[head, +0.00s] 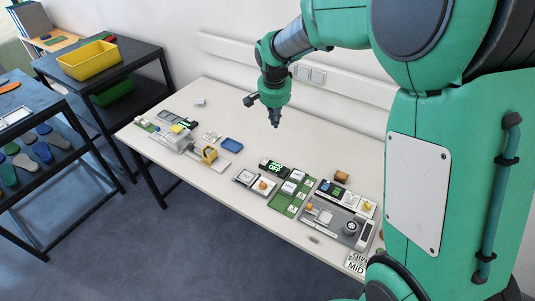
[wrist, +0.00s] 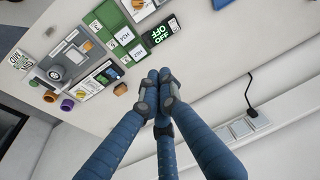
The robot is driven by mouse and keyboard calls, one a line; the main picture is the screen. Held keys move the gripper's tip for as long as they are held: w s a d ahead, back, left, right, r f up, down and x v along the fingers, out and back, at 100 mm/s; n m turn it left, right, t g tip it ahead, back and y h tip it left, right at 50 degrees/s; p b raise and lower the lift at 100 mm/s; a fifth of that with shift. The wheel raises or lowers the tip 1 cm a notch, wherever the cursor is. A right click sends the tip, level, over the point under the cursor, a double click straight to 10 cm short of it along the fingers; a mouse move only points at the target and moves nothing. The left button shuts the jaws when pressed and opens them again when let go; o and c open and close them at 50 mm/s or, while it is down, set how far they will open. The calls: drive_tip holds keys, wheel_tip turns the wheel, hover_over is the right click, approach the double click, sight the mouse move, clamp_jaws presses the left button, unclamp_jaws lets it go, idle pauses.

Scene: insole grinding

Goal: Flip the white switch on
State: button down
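My gripper (head: 274,120) hangs above the back middle of the white table, clear of everything on it. In the wrist view its blue fingers (wrist: 160,92) meet at the tips with nothing between them. Several small switch modules stand along the table's front half; I cannot tell for sure which is the white switch. One white module (head: 245,177) sits beside a black panel (head: 272,167) with green lettering. In the wrist view the black panel (wrist: 161,33) reads "OFF", with a white module (wrist: 140,8) close by. White wall plates (head: 311,74) are on the rail behind.
A grey tray (head: 333,222) with a round dial is at the right, beside a green board (head: 280,203). A blue tray (head: 232,144) lies mid-table. A machine (head: 178,137) stands at the left. A yellow bin (head: 88,60) is on the black shelf. The table's back half is mostly clear.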

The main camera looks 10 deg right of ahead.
drive_tip(key=m+g, duration=0.1)
drive_tip(key=m, duration=0.1)
hover_over(269, 159)
drive_tip(key=s+a, duration=0.2)
wheel_tip(269, 159, down, 16)
drive_tip(key=shift+w+r, duration=0.1)
drive_tip(key=f, duration=0.4)
drive_tip(key=w+d+f+b, duration=0.1)
drive_tip(key=f, duration=0.4)
drive_tip(key=f+b, duration=0.1)
drive_tip(key=f, duration=0.4)
drive_tip(key=shift+w+d, duration=0.3)
drive_tip(key=shift+w, duration=0.05)
drive_tip(key=shift+d+p, duration=0.15)
drive_tip(key=shift+p, duration=0.2)
